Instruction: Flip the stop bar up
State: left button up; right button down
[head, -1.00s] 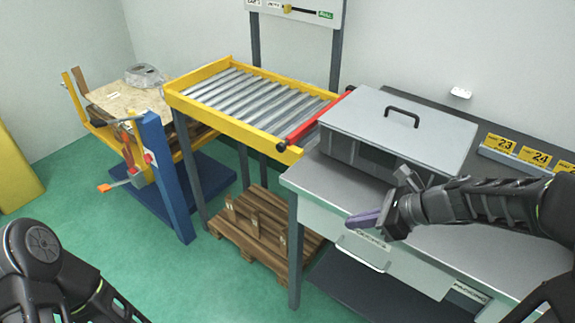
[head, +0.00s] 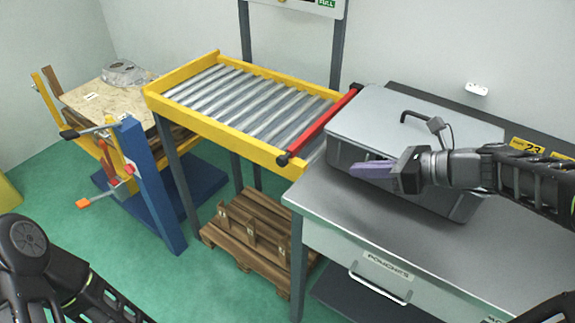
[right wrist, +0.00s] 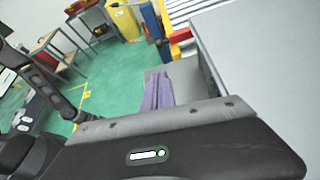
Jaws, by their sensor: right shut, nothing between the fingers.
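The red stop bar (head: 320,126) lies low across the right end of the roller conveyor (head: 240,95), with a dark knob at its near end. A red part with yellow beside it shows at the top of the right wrist view (right wrist: 180,35); I cannot tell if it is the bar. My right gripper (head: 368,170), with purple fingers, is shut and empty. It is over the bench, in front of the grey box, right of the bar's near end and apart from it. Its fingers also show in the right wrist view (right wrist: 158,92). My left gripper is out of view.
The grey box (head: 400,125) with a black handle stands on the grey bench (head: 420,240), just right of the bar. A wooden pallet (head: 250,235) lies under the conveyor. A blue post and yellow-framed cart (head: 150,180) stand left. Green floor is open in front.

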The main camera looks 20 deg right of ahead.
jog(key=b+x, duration=0.2)
jog(key=x, duration=1.8)
jog(key=shift+a+b, duration=0.1)
jog(key=shift+b, duration=0.25)
jog(key=shift+r, duration=0.1)
